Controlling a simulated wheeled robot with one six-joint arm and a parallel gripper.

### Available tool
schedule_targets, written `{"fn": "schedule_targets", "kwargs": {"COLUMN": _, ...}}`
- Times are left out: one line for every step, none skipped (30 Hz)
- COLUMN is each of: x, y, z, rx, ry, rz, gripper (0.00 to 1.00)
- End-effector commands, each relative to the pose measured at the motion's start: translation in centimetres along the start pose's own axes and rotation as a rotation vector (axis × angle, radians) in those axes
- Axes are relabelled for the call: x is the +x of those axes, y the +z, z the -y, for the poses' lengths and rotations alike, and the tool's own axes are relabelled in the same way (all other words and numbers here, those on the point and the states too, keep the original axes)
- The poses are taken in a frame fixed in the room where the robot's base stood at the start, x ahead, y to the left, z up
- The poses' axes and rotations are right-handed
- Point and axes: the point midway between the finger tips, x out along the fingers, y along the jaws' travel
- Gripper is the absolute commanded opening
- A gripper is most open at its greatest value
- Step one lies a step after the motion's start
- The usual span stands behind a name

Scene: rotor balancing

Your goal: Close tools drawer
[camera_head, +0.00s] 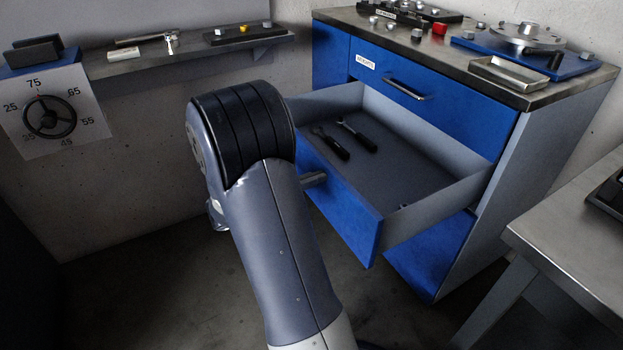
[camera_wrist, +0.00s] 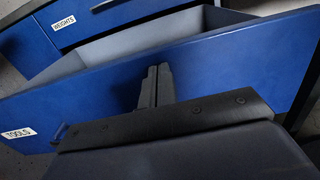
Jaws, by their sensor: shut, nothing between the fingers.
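The tools drawer (camera_head: 352,217) is pulled well out from the blue cabinet, with its blue front facing my arm. Two dark-handled tools (camera_head: 338,140) lie inside it. In the wrist view, the drawer front (camera_wrist: 225,62) carries a TOOLS label (camera_wrist: 20,133) at its left end. My gripper (camera_wrist: 157,72) is shut and empty, its fingertips at the drawer front near the middle. I cannot tell whether they touch it. In the head view my arm hides the gripper and the left part of the drawer front.
The WEIGHTS drawer (camera_head: 440,102) above is shut, with a bar handle (camera_head: 405,90). The cabinet top (camera_head: 465,62) holds a balancing device (camera_head: 525,38) and a metal tray (camera_head: 509,73). A steel table (camera_head: 580,225) stands at right. A wall shelf (camera_head: 190,52) and dial panel (camera_head: 50,115) are at left.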

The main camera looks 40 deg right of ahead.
Motion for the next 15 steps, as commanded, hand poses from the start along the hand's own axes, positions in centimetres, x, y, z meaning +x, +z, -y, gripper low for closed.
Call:
{"fn": "schedule_targets", "kwargs": {"x": 0.5, "y": 0.1, "z": 0.1, "rx": -0.001, "ry": -0.003, "rz": 0.0, "gripper": 0.0}}
{"fn": "schedule_targets", "kwargs": {"x": 0.9, "y": 0.1, "z": 0.1, "rx": -0.001, "ry": -0.003, "rz": 0.0, "gripper": 0.0}}
{"fn": "schedule_targets", "kwargs": {"x": 1.4, "y": 0.1, "z": 0.1, "rx": -0.002, "ry": -0.004, "rz": 0.0, "gripper": 0.0}}
{"fn": "schedule_targets", "kwargs": {"x": 1.9, "y": 0.2, "z": 0.1, "rx": -0.002, "ry": -0.005, "rz": 0.0, "gripper": 0.0}}
{"fn": "schedule_targets", "kwargs": {"x": 2.5, "y": 0.2, "z": 0.1, "rx": -0.002, "ry": -0.006, "rz": 0.0, "gripper": 0.0}}
{"fn": "schedule_targets", "kwargs": {"x": 3.2, "y": 0.2, "z": 0.1, "rx": -0.002, "ry": -0.006, "rz": -0.001, "gripper": 0.0}}
{"fn": "schedule_targets", "kwargs": {"x": 3.9, "y": 0.2, "z": 0.2, "rx": -0.002, "ry": -0.008, "rz": -0.001, "gripper": 0.0}}
{"fn": "schedule_targets", "kwargs": {"x": 4.6, "y": 0.2, "z": 0.2, "rx": -0.003, "ry": -0.007, "rz": 0.0, "gripper": 0.0}}
{"fn": "schedule_targets", "kwargs": {"x": 5.6, "y": 0.2, "z": 0.2, "rx": -0.002, "ry": -0.008, "rz": -0.001, "gripper": 0.0}}
{"fn": "schedule_targets", "kwargs": {"x": 6.4, "y": 0.3, "z": 0.2, "rx": -0.002, "ry": -0.009, "rz": 0.0, "gripper": 0.0}}
{"fn": "schedule_targets", "kwargs": {"x": 7.2, "y": 0.2, "z": 0.2, "rx": -0.002, "ry": -0.009, "rz": -0.001, "gripper": 0.0}}
{"fn": "schedule_targets", "kwargs": {"x": 8.3, "y": 0.2, "z": 0.2, "rx": -0.002, "ry": -0.009, "rz": -0.001, "gripper": 0.0}}
{"fn": "schedule_targets", "kwargs": {"x": 9.2, "y": 0.2, "z": 0.2, "rx": -0.002, "ry": -0.009, "rz": 0.0, "gripper": 0.0}}
{"fn": "schedule_targets", "kwargs": {"x": 10.0, "y": 0.2, "z": 0.3, "rx": -0.001, "ry": -0.01, "rz": -0.001, "gripper": 0.0}}
{"fn": "schedule_targets", "kwargs": {"x": 11.2, "y": 0.2, "z": 0.3, "rx": -0.001, "ry": -0.01, "rz": -0.001, "gripper": 0.0}}
